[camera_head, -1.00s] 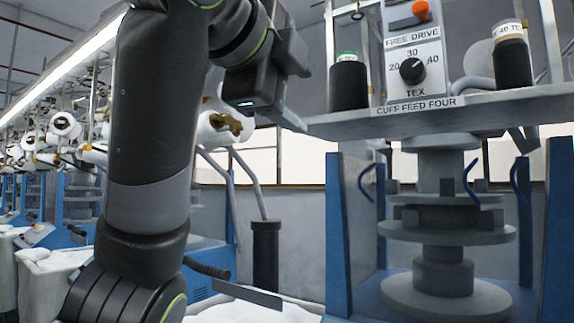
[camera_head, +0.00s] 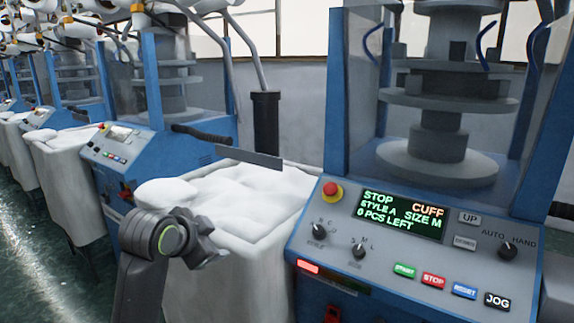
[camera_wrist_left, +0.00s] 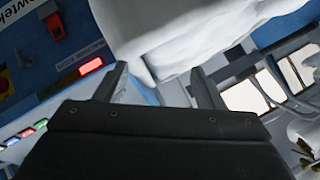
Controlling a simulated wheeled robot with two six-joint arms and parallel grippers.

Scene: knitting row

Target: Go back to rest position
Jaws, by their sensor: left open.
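My left gripper (camera_head: 218,258) shows small and partly hidden behind my wrist in the head view, low in front of the pale bin (camera_head: 236,285) of white fabric. My left arm is folded, coming up from the bottom edge. In the left wrist view my gripper's two fingers (camera_wrist_left: 160,84) stand apart, with nothing held between them. My right arm and gripper are not in view.
The blue knitting machine's control panel (camera_head: 400,230) is right of my arm, its display reading STOP, CUFF, STYLE A, SIZE M, 0 PCS LEFT. A red emergency knob (camera_head: 332,191) is at its corner. More machines and bins line the left. The green floor (camera_head: 50,260) is clear.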

